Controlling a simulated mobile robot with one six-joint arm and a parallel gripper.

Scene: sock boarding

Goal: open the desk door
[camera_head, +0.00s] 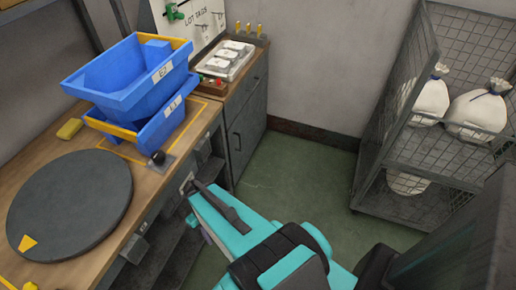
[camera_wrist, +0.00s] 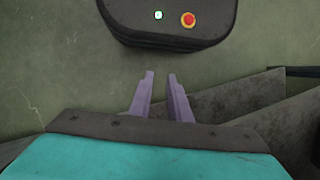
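The desk is the small wood-topped grey cabinet at the back centre of the head view. Its grey door (camera_head: 250,122) faces the open floor and looks shut. My arm's teal wrist end is in front of the workbench, lower and nearer than the door, apart from the handle. In the wrist view my gripper (camera_wrist: 161,76) has two purple fingers with a clear gap and nothing between them. It points over bare floor. The door is not in the wrist view.
The workbench (camera_head: 70,136) on the left holds blue bins (camera_head: 140,85) and a dark round turntable (camera_head: 70,205). A wire-mesh cart (camera_head: 423,165) with white sacks stands at the right. Green floor (camera_head: 300,170) between desk and cart is clear.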

